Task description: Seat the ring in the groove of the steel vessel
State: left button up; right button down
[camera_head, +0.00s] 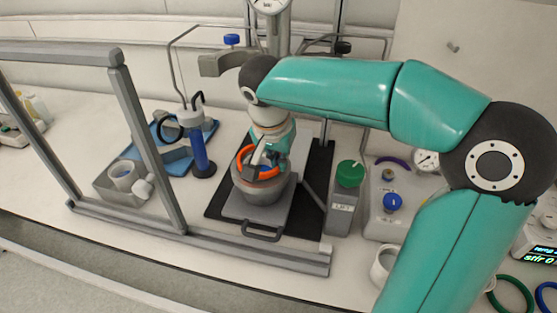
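The steel vessel (262,193) is a round grey pot standing upright on a grey plate in the middle of the view. An orange ring (241,161) is at its mouth, a little left of the vessel's middle. My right gripper (262,161) points down over the vessel from my teal arm, and its fingers are at the ring. It looks shut on the ring, though the wrist and fingers partly hide the hold. The groove is hidden, and I cannot tell whether the ring touches the rim. My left gripper is not in view.
A grey frame (150,150) crosses the left side. A blue cylinder (199,152) stands left of the vessel, and a box with a green knob (350,174) stands right. A pressure gauge (270,4) on a steel column is behind. Green (512,292) and blue rings lie front right.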

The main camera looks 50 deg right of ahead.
jog(key=c, duration=1.2)
grip_release()
jog(key=shift+c, duration=0.2)
jog(key=shift+r, duration=0.15)
jog(key=v, duration=1.1)
jog(key=shift+r, duration=0.3)
jog(key=shift+s+a, duration=0.1)
jog(key=shift+a, duration=0.05)
